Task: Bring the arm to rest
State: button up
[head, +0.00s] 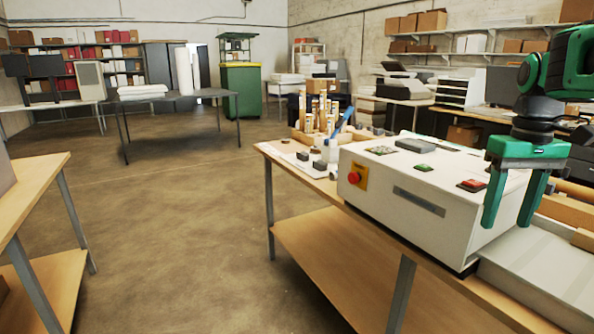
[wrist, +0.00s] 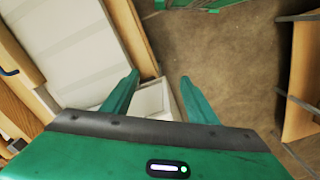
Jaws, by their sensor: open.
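My gripper (head: 507,205) is green, with two fingers pointing down, at the right of the head view. The fingers are apart with nothing between them. It hangs in front of the right part of the white laminator (head: 420,205), which has a red stop button (head: 354,177) on a yellow plate. In the wrist view my gripper (wrist: 160,90) shows from above with its fingers spread. A pale flat panel (wrist: 85,45) and a white box-like part (wrist: 152,102) lie below it, with floor to the right. My arm comes in from the right edge.
The laminator stands on a wooden workbench (head: 300,235) with bottles, a blue-handled tool and small dark blocks at its far end. Another wooden table (head: 35,185) stands at the left. The concrete floor (head: 185,220) between them is clear. A green bin (head: 242,100) stands behind.

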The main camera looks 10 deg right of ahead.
jog(key=s+a+f+m, duration=0.2)
jog(key=s+f, duration=0.5)
jog(key=f, duration=0.1)
jog(key=s+a+f+m, duration=0.3)
jog(key=s+f, duration=0.5)
jog(key=shift+s+a+f, duration=0.15)
jog(key=shift+s+a, duration=0.05)
jog(key=shift+a, duration=0.1)
